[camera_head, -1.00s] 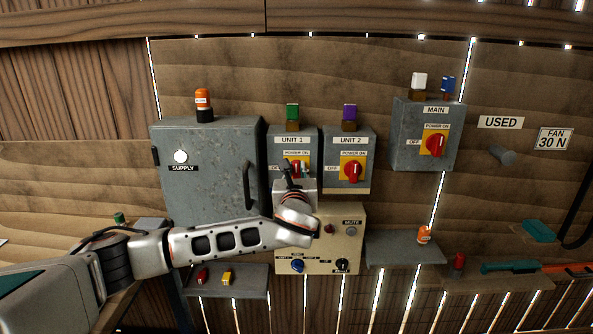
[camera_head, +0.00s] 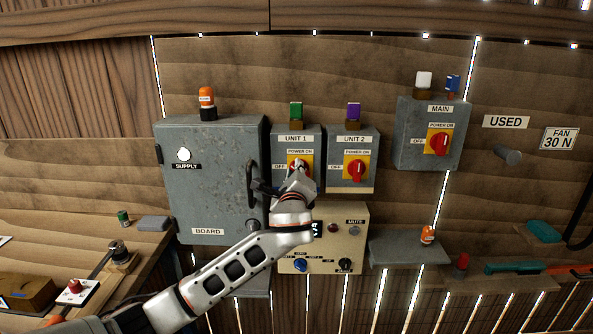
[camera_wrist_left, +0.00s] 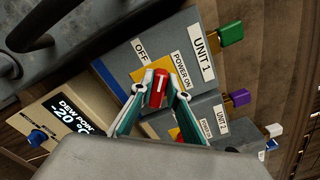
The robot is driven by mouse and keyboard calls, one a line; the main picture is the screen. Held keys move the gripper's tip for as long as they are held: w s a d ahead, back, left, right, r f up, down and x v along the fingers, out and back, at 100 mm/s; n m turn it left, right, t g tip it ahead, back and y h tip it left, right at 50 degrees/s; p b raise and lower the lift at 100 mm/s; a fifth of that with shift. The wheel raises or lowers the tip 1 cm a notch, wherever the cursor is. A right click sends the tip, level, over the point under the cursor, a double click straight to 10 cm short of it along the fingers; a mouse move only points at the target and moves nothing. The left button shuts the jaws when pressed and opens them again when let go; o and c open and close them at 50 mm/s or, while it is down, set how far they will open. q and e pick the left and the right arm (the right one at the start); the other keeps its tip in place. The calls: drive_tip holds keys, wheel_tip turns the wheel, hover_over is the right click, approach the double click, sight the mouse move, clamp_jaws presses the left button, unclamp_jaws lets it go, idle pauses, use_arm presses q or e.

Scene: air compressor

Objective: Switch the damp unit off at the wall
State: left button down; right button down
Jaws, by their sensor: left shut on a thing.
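The Unit 1 box (camera_head: 285,145) is a grey wall box with a red rotary switch (camera_head: 301,168) on a yellow plate. My left gripper (camera_head: 298,176) comes up from below and covers part of this switch. In the left wrist view its fingers (camera_wrist_left: 156,95) are shut on the red switch (camera_wrist_left: 158,88), one on each side, between the OFF and POWER ON labels. The Unit 2 box (camera_head: 366,143) to the right has its own red switch (camera_head: 355,168). The beige panel (camera_head: 330,265) below is partly hidden by my arm; in the wrist view its dew point display (camera_wrist_left: 70,112) reads -20 °C.
The grey supply cabinet (camera_head: 205,160) with its protruding handle (camera_head: 252,185) is just left of my gripper. The MAIN box (camera_head: 403,150) hangs to the right. A small shelf (camera_head: 405,250) holds an orange item (camera_head: 428,235). A workbench lies at lower left.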

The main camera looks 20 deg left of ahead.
use_arm(q)
drive_tip(key=shift+a+f+n+b, duration=0.15)
drive_tip(key=shift+f+n, duration=0.2)
drive_tip(key=shift+n, duration=1.5)
drive_tip(key=shift+d+f+n+b, duration=0.15)
drive_tip(key=shift+f+n, duration=0.15)
drive_tip(key=shift+n, duration=1.55)
drive_tip(key=shift+a, duration=0.1)
drive_tip(key=c, duration=2)
unclamp_jaws()
drive_tip(key=shift+o, duration=0.2)
drive_tip(key=shift+r, duration=0.1)
drive_tip(key=v, duration=1.2)
drive_tip(key=shift+s, duration=0.1)
